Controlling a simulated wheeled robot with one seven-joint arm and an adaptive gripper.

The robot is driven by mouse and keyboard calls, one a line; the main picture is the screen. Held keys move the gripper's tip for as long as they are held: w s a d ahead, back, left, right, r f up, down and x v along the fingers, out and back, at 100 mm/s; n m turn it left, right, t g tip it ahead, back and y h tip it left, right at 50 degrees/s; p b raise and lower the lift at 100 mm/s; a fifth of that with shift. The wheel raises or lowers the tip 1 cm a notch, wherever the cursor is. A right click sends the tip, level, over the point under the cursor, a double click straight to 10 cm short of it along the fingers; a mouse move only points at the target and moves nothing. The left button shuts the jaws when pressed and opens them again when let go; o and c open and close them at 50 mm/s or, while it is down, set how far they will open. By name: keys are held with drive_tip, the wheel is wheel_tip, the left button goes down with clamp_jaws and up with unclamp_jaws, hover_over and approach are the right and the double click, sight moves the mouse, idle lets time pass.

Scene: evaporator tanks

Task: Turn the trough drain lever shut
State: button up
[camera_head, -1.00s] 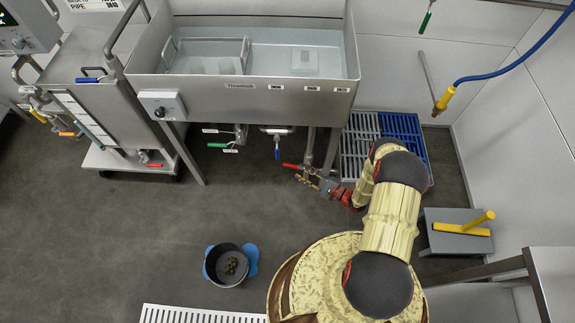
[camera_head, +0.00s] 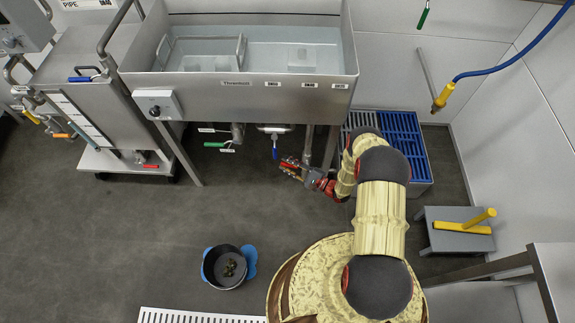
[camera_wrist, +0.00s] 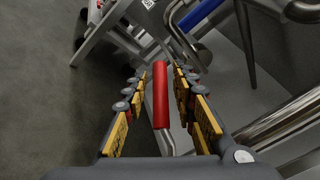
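The trough (camera_head: 237,92) is a steel tank on legs at the top of the head view. A red lever (camera_head: 290,161) sits on the pipework under its right side. In the wrist view the red lever handle (camera_wrist: 161,95) stands lengthwise between my two fingers, its bent metal stem toward the palm. My gripper (camera_wrist: 157,75) is open around the handle, with a visible gap on each side. In the head view my gripper (camera_head: 292,168) overlaps the red lever, so its contact there is hard to see.
A blue lever (camera_head: 275,152) and a green lever (camera_head: 214,144) hang under the trough, left of my gripper. Trough legs and pipes stand close by. Blue grating (camera_head: 404,135) lies to the right. A pot (camera_head: 222,268) stands on the open floor at lower left.

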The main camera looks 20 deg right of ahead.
drive_tip(key=c, duration=0.6)
clamp_jaws()
